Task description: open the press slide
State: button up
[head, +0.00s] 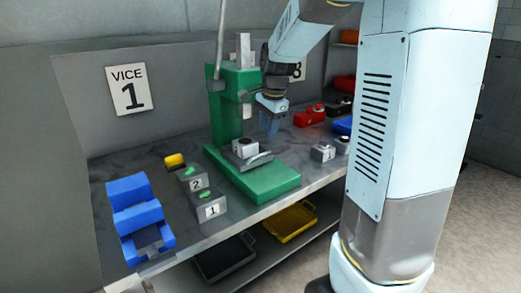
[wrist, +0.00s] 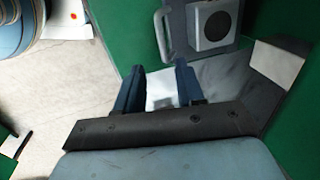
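The green press (head: 230,100) stands on the bench. Its grey slide (head: 257,161) lies on the green base and bears a light block (head: 245,148) with a dark round top. In the wrist view the slide (wrist: 237,47) is at the top, with a light bar handle (wrist: 165,35) on its left side and the block (wrist: 212,24) on it. My gripper (head: 268,124) hangs beside the press column, above the slide. In the wrist view my gripper (wrist: 158,78) has its two dark blue fingers apart, with nothing between them, just below the handle in the picture. They do not grasp the handle.
A blue vice (head: 140,215) and grey blocks numbered 1 (head: 211,211) and 2 (head: 196,184) stand left of the press. Small metal blocks (head: 323,152) and a red vice (head: 309,118) are to the right. Black (head: 225,258) and yellow (head: 290,222) trays lie on the lower shelf.

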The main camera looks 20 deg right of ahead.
aim_at(264, 154)
jog(key=f, duration=0.2)
jog(key=w+f, duration=0.1)
jog(key=f, duration=0.5)
jog(key=shift+w+a, duration=0.2)
jog(key=shift+a, duration=0.05)
grip_shut()
